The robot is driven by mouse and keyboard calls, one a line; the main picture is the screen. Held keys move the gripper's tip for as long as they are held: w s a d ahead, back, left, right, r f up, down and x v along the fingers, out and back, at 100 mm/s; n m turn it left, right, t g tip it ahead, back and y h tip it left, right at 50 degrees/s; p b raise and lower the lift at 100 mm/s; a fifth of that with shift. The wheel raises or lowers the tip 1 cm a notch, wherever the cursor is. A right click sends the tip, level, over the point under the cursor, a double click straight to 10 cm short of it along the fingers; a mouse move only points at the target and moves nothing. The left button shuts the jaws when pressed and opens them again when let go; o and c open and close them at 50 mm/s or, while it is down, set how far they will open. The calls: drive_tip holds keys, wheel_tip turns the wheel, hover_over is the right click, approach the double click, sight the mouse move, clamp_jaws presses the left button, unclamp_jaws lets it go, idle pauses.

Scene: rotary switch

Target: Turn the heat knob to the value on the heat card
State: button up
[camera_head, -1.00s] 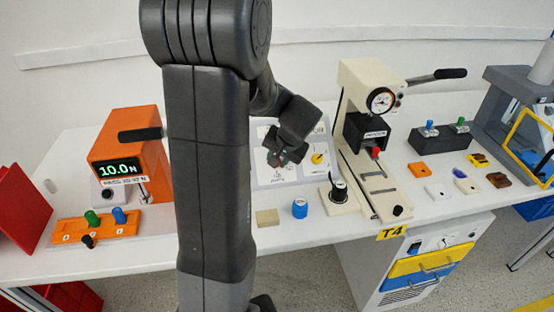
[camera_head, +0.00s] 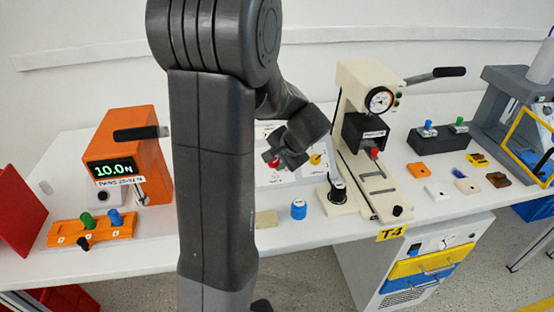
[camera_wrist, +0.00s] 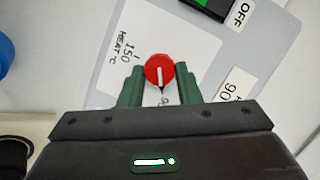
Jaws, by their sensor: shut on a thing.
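The red heat knob (camera_wrist: 160,71) with a white pointer line sits between the two green fingertips of my gripper (camera_wrist: 160,84) in the wrist view. My gripper is shut on it. The pointer line runs up and down in that picture, towards a partly hidden number at the bottom. The dial plate (camera_wrist: 114,64) reads "HEAT °C" and "150" left of the knob. In the head view my gripper (camera_head: 286,160) is at the panel, with the red knob (camera_head: 272,163) just showing.
A green switch with an "OFF" label (camera_wrist: 240,14) lies above the knob. A yellow knob (camera_head: 316,159) is right of my gripper. A blue-capped piece (camera_head: 298,209) and a black knob on a cream base (camera_head: 337,191) stand in front. A cream press (camera_head: 370,130) stands at right.

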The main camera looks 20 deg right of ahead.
drive_tip(key=o, duration=1)
drive_tip(key=shift+c, duration=0.2)
drive_tip(key=shift+r, duration=0.1)
drive_tip(key=v, duration=1.3)
drive_tip(key=shift+s+r+p, duration=0.2)
drive_tip(key=shift+r+p, duration=0.05)
drive_tip(key=shift+p, duration=0.1)
drive_tip(key=shift+d+f, duration=0.1)
drive_tip(key=x, duration=1.3)
drive_tip(key=shift+w+f+b, duration=0.25)
drive_tip(key=shift+b, duration=0.15)
